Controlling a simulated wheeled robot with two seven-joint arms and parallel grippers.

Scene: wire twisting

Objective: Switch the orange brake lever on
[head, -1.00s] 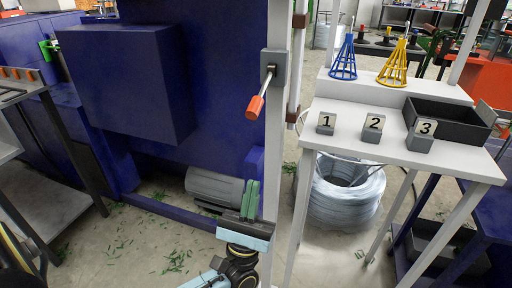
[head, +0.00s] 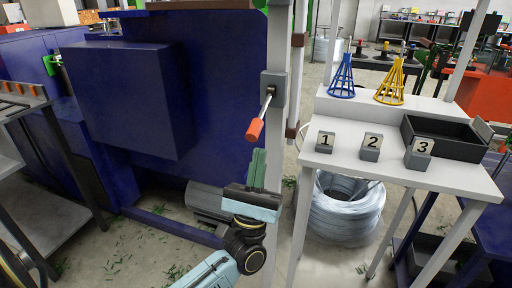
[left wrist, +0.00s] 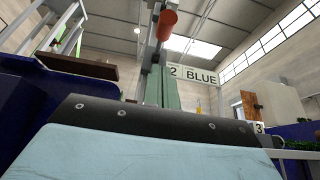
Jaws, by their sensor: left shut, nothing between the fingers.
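The orange brake lever (head: 255,129) hangs from a grey bracket (head: 272,88) on a white post. Its metal rod slants down and left to the orange grip. My left gripper (head: 258,152) is shut and empty, with its green fingers pointing up just below the grip. A small gap seems to lie between fingertips and grip. In the left wrist view the orange grip (left wrist: 166,24) shows above the shut green fingers (left wrist: 158,72). My right gripper is in neither view.
A big blue machine cabinet (head: 130,100) stands left of the post. A white table (head: 340,150) on the right holds numbered blocks, a blue cone (head: 342,78), a yellow cone (head: 391,82) and a black tray (head: 445,142). A wire coil (head: 345,212) lies below it.

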